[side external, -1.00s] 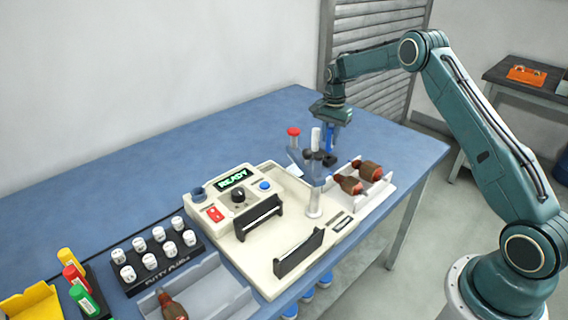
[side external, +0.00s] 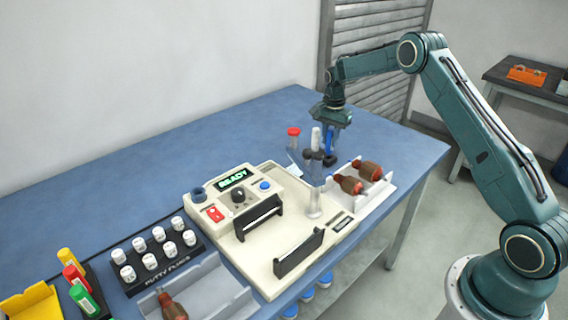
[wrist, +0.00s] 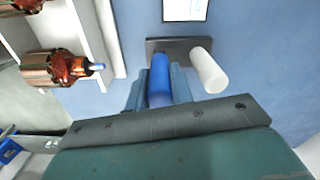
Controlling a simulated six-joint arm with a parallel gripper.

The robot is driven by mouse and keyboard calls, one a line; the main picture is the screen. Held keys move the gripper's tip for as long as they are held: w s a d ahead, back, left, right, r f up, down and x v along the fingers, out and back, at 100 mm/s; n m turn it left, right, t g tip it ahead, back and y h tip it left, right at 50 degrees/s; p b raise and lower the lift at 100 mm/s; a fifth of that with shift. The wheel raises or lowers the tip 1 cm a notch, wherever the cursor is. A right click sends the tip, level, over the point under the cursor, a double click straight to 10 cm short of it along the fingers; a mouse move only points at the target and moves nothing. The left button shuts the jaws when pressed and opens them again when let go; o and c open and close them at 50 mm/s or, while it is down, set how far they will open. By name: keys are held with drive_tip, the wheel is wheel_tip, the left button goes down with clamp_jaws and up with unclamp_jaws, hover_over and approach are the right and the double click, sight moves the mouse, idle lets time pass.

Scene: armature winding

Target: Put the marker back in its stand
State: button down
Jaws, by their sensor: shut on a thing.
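A blue marker (wrist: 158,80) is between the fingers of my gripper (wrist: 157,92). My gripper (side external: 326,142) is shut on it, and the marker points down toward the table. A dark block that looks like the stand (wrist: 180,45) lies just beyond the marker in the wrist view, with a white cylinder (wrist: 208,70) beside the marker. The white cylinder (side external: 316,138) stands upright just left of my gripper in the side view. I cannot tell whether the blue marker's lower end is inside the stand.
A red-capped item (side external: 293,133) stands left of the white cylinder. A cream winding machine (side external: 270,215) is in front, its screen reading READY. A white tray (side external: 383,192) with wound armatures (side external: 350,185) is to the right. The back of the blue table (side external: 230,125) is clear.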

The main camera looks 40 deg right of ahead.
drive_tip(key=shift+f, duration=1)
idle(0.9)
drive_tip(key=c, duration=1.1)
unclamp_jaws()
drive_tip(key=shift+c, duration=0.2)
drive_tip(key=shift+r, duration=0.15)
wheel_tip(320, 180, up, 13)
drive_tip(key=shift+f, duration=0.1)
drive_tip(key=shift+r, duration=0.4)
drive_tip(key=shift+r, duration=0.1)
